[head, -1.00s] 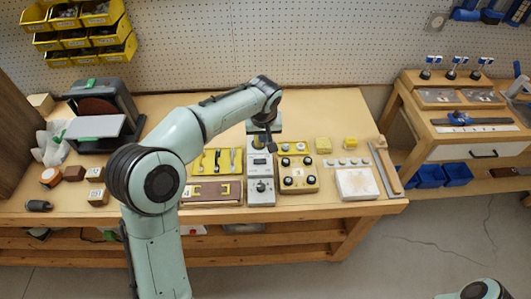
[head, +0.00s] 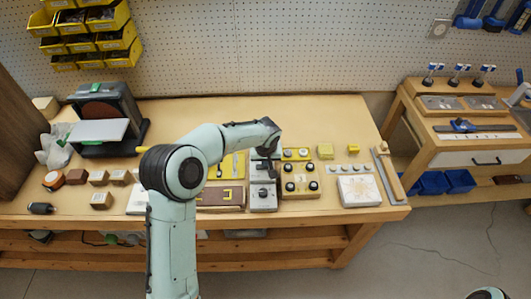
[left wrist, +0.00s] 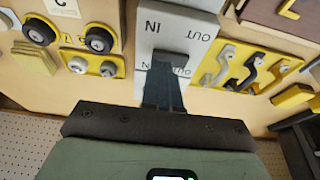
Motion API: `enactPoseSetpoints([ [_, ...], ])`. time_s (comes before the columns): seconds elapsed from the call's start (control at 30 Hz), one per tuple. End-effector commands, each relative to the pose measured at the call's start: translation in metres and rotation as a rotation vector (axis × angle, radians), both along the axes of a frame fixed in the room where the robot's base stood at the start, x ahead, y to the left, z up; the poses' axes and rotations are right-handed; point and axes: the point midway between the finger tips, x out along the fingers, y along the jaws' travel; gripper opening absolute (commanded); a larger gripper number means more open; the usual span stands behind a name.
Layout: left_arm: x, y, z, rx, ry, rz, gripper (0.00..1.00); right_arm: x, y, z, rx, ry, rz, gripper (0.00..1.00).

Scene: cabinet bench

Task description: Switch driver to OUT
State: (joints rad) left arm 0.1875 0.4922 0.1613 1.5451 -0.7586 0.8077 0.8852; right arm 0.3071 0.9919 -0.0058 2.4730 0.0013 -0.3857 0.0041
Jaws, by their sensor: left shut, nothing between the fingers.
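The driver looks to be the narrow grey box (head: 263,205) on the bench. In the left wrist view, its pale face (left wrist: 187,18) carries the words IN and OUT on either side. A dark shape, perhaps the switch lever, sits by these words, but my fingers partly cover it and its position cannot be told. My left gripper (head: 271,172) is shut and empty, right over the box. Its dark fingers (left wrist: 163,85) reach the labelled face in the left wrist view; whether they touch it is unclear. My right gripper is not in view.
A yellow panel with black knobs (head: 301,181) stands close on the right of the box. A white-topped box (head: 359,190) stands farther right. The bench's front strip is narrow.

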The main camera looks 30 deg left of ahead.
Motion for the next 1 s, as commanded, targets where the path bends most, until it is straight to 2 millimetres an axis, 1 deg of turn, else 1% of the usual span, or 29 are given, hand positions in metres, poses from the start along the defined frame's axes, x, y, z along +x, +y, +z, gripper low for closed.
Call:
enactPoseSetpoints([
  [0.03, 0.000, 0.000, -0.004, 0.000, 0.002, 0.001, 0.00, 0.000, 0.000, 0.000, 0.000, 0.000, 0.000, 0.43],
  [0.13, 0.000, 0.000, -0.009, -0.001, 0.001, 0.000, 0.00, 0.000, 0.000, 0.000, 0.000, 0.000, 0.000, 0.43],
  [0.47, 0.000, 0.000, -0.009, 0.001, 0.002, -0.001, 0.00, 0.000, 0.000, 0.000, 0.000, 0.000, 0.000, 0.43],
  [0.63, 0.001, -0.005, -0.016, 0.050, 0.034, -0.005, 0.00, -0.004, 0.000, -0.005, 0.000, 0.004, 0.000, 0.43],
  [1.0, -0.002, 0.001, -0.017, 0.054, 0.043, 0.002, 0.00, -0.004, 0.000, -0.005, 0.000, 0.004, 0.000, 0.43],
])
